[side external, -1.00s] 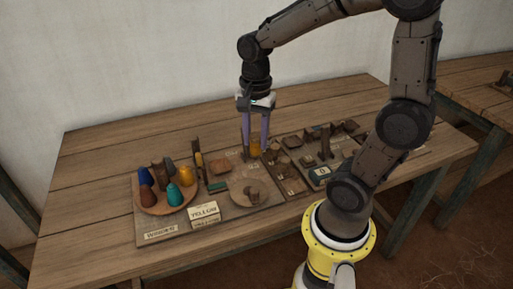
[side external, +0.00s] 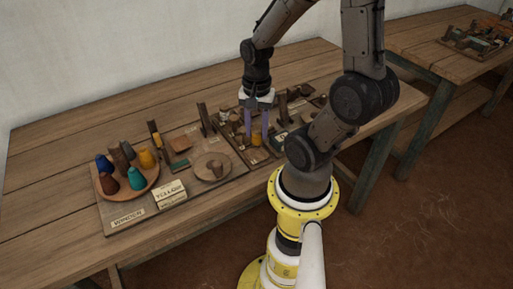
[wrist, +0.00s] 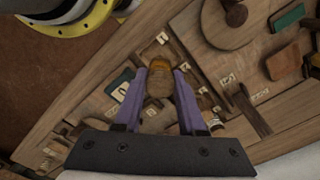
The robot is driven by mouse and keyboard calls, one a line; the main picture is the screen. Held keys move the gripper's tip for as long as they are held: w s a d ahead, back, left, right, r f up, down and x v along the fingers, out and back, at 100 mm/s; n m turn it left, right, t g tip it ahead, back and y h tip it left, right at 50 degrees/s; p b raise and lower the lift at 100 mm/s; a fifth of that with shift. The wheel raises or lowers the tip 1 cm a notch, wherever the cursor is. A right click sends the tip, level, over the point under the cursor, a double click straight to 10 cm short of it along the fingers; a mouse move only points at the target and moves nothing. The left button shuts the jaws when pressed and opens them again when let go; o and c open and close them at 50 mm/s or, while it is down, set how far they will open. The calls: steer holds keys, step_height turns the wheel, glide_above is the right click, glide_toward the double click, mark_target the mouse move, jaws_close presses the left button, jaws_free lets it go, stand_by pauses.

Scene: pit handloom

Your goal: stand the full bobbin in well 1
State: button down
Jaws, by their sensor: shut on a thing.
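The full bobbin (wrist: 158,84), brown with orange-yellow thread, is held between the purple fingers of my gripper (wrist: 160,74) in the wrist view. In the side view the yellow thread (side external: 257,138) shows between the fingertips of my gripper (side external: 257,139), low over the dark board with the wells. The bobbin looks about upright. Small pale number labels stand around it, one (wrist: 162,38) just beyond the fingertips. I cannot read for sure which one marks well 1. The bobbin's lower end is hidden, so I cannot tell whether it touches the board.
Wooden posts (side external: 205,118) and small blocks stand close around my gripper. The table's left part is clear.

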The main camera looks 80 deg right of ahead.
mark_target(257, 142)
steer(key=shift+f, duration=2.6)
steer(key=shift+f, duration=0.1)
steer(key=c, duration=0.5)
jaws_free()
step_height(257, 142, up, 12)
steer(key=shift+w+r, duration=0.1)
steer(key=w+a+r+n+t, duration=0.1)
steer(key=a+r+n, duration=0.3)
steer(key=n, duration=0.5)
steer(key=a+r+n+t, duration=0.4)
steer(key=a+n, duration=0.3)
steer(key=n, duration=0.2)
steer(key=shift+w+a+r+t, duration=0.25)
steer(key=shift+w+a+t, duration=0.05)
steer(key=shift+w+a, duration=0.1)
